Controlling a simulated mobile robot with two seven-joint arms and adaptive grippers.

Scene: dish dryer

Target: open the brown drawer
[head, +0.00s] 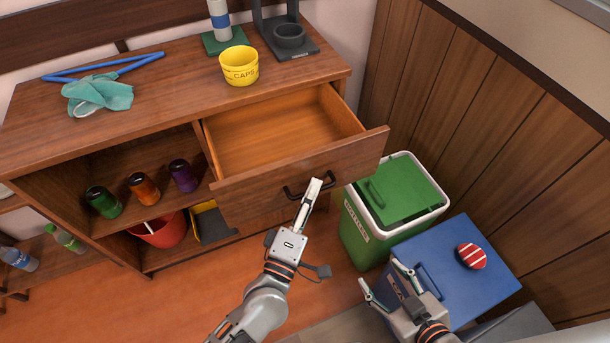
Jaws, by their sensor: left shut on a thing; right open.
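The brown drawer (285,130) is pulled well out of the wooden cabinet, and its empty inside shows. Its dark handle (292,194) is on the front panel. My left gripper (313,188) is shut on the handle near its right part; the fingers hide some of it. My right gripper (384,281) is open and empty, in front of the blue box at the lower right.
A green bin (360,243) and a blue box (478,253) with a red striped ball (471,256) stand right of the drawer. A yellow cup (239,66) and a teal cloth (97,95) are on the cabinet top. Several cans stand on the shelf at left.

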